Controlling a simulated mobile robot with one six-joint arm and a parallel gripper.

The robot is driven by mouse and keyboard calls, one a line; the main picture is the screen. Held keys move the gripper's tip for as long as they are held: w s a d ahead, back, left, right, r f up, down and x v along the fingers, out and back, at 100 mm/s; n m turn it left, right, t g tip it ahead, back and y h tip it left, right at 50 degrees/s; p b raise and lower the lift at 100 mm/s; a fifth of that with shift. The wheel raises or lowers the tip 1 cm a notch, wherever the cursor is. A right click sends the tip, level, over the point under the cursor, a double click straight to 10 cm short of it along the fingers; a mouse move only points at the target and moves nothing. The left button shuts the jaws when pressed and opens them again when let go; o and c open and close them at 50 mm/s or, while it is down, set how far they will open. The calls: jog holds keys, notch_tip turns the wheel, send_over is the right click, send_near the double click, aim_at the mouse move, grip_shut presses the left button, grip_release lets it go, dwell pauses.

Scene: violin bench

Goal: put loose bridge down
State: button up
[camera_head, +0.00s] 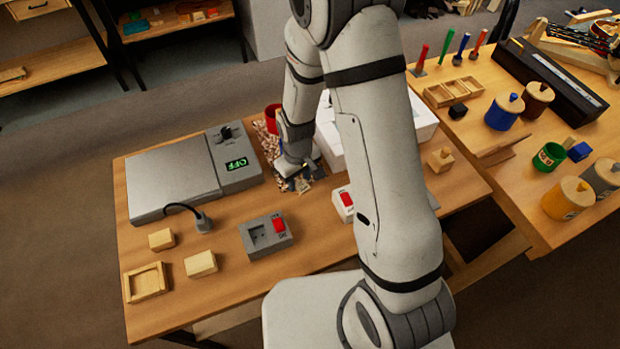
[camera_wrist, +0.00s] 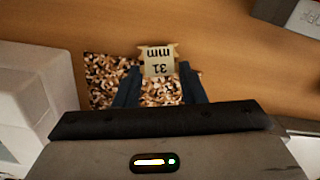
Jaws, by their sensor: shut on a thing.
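My gripper (camera_wrist: 160,82) is shut on the loose bridge (camera_wrist: 158,62), a small pale wooden piece marked "31 mm" that sits between the two dark fingertips in the wrist view. Behind it lies a speckled patch of what look like wood shavings (camera_wrist: 105,75). I cannot tell whether the bridge touches the patch or hangs above it. In the head view my gripper (camera_head: 301,184) points down over the table, right of the grey scale-like device, and the bridge is too small there to make out clearly.
The grey device with a green "OFF" display (camera_head: 237,163) stands left of my gripper. A white box (camera_head: 333,135) and a red cup (camera_head: 273,118) are close by. A grey box with a red switch (camera_head: 265,236) is nearer the front. Wooden blocks (camera_head: 201,264) lie at front left.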

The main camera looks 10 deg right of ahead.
jog(key=shift+f, duration=0.1)
jog(key=o, duration=0.9)
